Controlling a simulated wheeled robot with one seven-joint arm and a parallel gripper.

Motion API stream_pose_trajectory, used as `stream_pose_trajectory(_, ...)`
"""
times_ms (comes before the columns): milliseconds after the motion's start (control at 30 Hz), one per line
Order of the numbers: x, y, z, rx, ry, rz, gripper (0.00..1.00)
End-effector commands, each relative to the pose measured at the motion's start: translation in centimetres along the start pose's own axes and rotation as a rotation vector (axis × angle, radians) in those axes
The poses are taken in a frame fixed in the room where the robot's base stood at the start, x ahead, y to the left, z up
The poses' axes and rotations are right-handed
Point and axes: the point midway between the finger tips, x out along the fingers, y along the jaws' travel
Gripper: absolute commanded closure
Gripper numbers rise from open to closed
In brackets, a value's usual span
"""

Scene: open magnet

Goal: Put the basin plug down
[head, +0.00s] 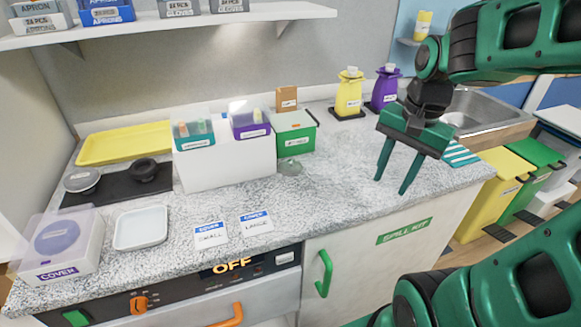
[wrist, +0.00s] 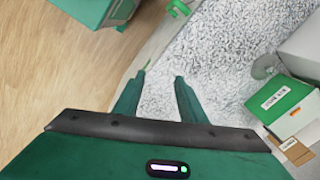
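My gripper (head: 391,185) hangs over the right part of the speckled worktop (head: 335,200), left of the sink (head: 485,112). Its two fingers point down and stand apart. In the wrist view the gripper (wrist: 160,76) shows only bare worktop and edge between its fingers, with nothing held. I cannot pick out a basin plug with certainty. A small greenish, see-through rounded thing (head: 290,167) lies on the worktop in front of the green box; it also shows in the wrist view (wrist: 263,66). A dark round thing (head: 144,170) sits on a black mat.
The green box (head: 294,132) and a white block (head: 225,165) bearing two small bins stand behind. Yellow (head: 349,95) and purple (head: 385,90) bottles stand at the back. A white tray (head: 140,228) and cover cards lie at left. The front-centre worktop is clear.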

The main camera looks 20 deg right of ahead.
Motion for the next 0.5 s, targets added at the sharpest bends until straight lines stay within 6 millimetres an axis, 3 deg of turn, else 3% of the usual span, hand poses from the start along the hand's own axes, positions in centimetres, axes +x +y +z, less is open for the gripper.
stream_pose_trajectory(267,-0.9,-9.3,-1.0,0.437,-0.05,-0.09,0.62)
stream_pose_trajectory(500,-1.4,-16.7,-0.5,0.808,-0.164,-0.137,0.62)
